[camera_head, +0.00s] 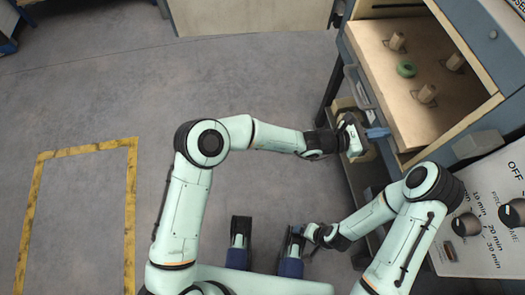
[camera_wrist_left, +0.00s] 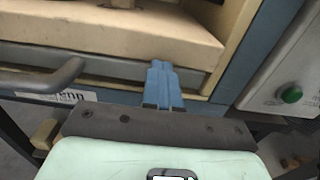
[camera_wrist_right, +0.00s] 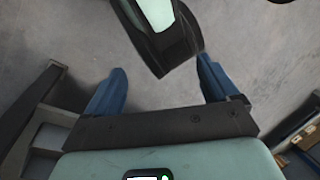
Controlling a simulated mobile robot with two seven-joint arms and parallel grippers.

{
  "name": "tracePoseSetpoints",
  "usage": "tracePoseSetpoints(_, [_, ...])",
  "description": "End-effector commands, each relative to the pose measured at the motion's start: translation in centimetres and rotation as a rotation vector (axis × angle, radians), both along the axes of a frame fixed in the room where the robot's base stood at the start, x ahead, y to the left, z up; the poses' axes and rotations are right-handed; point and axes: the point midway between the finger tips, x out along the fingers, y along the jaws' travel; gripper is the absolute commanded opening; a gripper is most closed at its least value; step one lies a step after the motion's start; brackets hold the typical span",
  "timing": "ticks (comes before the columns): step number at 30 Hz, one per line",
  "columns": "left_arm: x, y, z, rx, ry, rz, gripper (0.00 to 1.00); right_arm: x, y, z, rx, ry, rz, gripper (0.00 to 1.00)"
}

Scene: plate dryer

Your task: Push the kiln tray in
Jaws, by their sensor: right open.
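The kiln tray (camera_head: 427,107) is a pale wood-coloured slab in a blue-grey frame at the upper right of the head view. My right gripper (camera_wrist_right: 160,64) is open and low, away from the tray.
A grey bar handle (camera_wrist_left: 50,80) is left of my left fingers. Yellow floor tape (camera_head: 85,150) is at left. The floor (camera_head: 100,90) there is clear.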

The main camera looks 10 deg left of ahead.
Motion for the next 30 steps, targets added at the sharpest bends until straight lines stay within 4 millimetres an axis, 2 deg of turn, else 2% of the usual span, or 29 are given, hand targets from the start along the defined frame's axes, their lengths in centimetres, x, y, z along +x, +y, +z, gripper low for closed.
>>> tracePoseSetpoints(1, [0.3,-1.6,-0.2,-0.004,-0.001,-0.003,0.0,0.5,-0.3,-0.7,-0.007,-0.013,-0.006,0.88])
tracePoseSetpoints(3, [0.8,-3.2,-0.3,-0.004,-0.001,-0.003,0.0,1.3,-0.6,-1.4,-0.017,-0.033,-0.015,0.88])
tracePoseSetpoints(12, [2.7,-8.4,-0.3,-0.001,0.0,0.0,0.0,4.3,-2.2,-3.6,-0.056,-0.114,-0.048,0.88])
tracePoseSetpoints(19, [3.3,-10.1,-0.2,0.001,-0.001,0.001,0.0,5.6,-2.8,-4.2,-0.072,-0.147,-0.061,0.88])
tracePoseSetpoints(30, [3.5,-10.6,0.2,-0.002,-0.002,0.002,0.0,5.8,-2.9,-4.3,-0.075,-0.153,-0.063,0.88])
